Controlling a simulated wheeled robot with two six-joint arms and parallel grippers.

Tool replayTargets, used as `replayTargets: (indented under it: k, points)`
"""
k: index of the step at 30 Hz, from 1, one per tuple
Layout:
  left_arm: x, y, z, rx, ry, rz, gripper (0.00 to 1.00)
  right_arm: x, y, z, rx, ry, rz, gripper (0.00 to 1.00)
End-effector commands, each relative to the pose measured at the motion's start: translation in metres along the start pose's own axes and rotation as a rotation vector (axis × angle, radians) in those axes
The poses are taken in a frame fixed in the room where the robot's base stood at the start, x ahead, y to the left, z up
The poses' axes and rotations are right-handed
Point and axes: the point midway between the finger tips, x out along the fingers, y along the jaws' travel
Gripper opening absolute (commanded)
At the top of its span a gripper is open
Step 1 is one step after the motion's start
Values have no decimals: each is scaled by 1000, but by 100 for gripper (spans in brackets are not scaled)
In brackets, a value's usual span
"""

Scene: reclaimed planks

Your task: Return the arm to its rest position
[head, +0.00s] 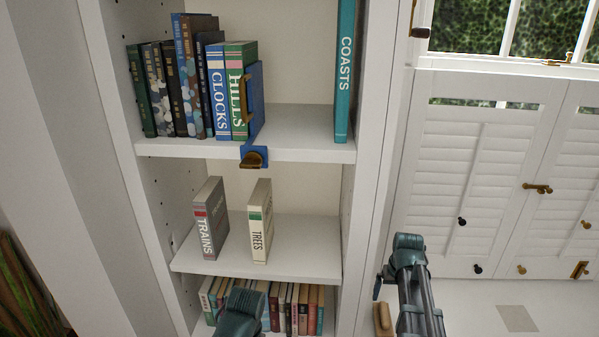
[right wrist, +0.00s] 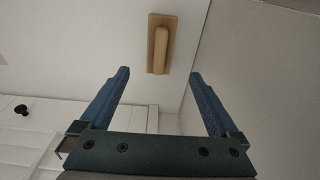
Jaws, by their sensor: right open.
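My right gripper (right wrist: 159,75) is open in the right wrist view, with its two blue fingers spread and nothing between them. In the head view my right arm rises at the lower right, in front of the floor beside the bookcase, and one blue fingertip (head: 377,287) shows to its left. My left arm shows only as a teal link at the bottom centre of the head view, in front of the lowest shelf. Its gripper is out of sight.
The white bookcase (head: 372,150) holds HILLS (head: 238,95), CLOCKS (head: 218,95), COASTS (head: 345,75), TRAINS (head: 208,222) and TREES (head: 259,225). A blue bookend (head: 255,100) stands by HILLS. A tan wooden handle-like piece (right wrist: 161,43) lies beyond my right fingers. Shuttered cabinet doors (head: 470,170) are at right.

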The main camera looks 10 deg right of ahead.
Motion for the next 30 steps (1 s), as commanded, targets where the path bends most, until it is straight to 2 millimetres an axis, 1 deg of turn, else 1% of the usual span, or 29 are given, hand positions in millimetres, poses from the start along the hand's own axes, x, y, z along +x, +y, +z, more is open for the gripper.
replayTargets:
  k: [1, 5, 24, 27, 30]
  points:
    - [8, 1, 0, 0, 0, 0, 97, 8, 0, 0, 0, 0, 0, 97]
    - [21, 2, -1, 0, 0, 0, 97, 21, 0, 0, 0, 0, 0, 97]
    - [101, 10, -6, 1, 0, 0, 97, 103, 0, 0, 0, 0, 0, 97]
    - [109, 10, -6, 1, 0, 0, 97, 111, 0, 0, 0, 0, 0, 97]
    - [113, 11, -7, 1, 0, 0, 97, 115, 0, 0, 0, 0, 0, 97]
